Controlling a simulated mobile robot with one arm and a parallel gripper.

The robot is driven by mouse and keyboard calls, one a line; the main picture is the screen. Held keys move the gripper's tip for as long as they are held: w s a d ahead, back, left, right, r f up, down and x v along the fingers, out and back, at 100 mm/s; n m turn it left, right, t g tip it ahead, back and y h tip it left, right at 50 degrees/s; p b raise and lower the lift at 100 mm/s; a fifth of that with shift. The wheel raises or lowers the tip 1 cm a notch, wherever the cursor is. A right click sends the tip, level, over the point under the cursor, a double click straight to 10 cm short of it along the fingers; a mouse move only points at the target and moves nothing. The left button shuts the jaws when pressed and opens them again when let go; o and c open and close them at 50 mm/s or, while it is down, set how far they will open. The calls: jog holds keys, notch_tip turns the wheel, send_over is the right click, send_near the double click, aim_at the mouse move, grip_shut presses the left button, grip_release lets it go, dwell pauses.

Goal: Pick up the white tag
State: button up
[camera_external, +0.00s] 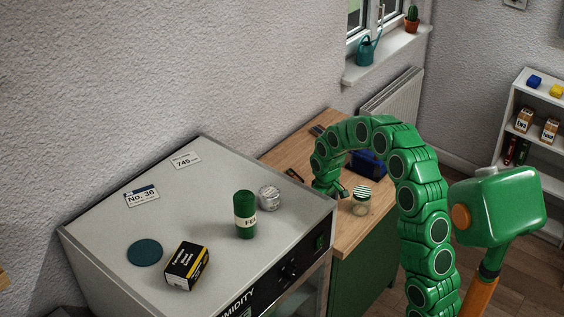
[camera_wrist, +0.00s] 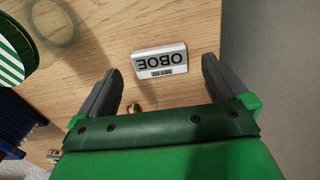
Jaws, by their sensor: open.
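My gripper (camera_wrist: 163,70) is open over the wooden counter in the wrist view. In the external view my gripper (camera_external: 335,188) hangs low over the counter, and I cannot make out this tag there. Two flat whitish labels lie on the grey cabinet top: one reads "745" (camera_external: 185,160) and one "No. 36" (camera_external: 142,196) with a dark band.
A jar with a green-striped lid (camera_external: 361,196) stands close to my gripper; its lid (camera_wrist: 14,52) shows in the wrist view. A dark blue object (camera_external: 370,163) is behind. The grey cabinet (camera_external: 215,255) holds a green cylinder (camera_external: 245,215), a tin (camera_external: 269,197) and a box (camera_external: 186,266).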

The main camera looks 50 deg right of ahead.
notch_tip(320, 180, down, 3)
jog(key=shift+f, duration=0.2)
jog(key=shift+c, duration=0.2)
jog(key=c, duration=1)
jog(key=shift+o, duration=0.2)
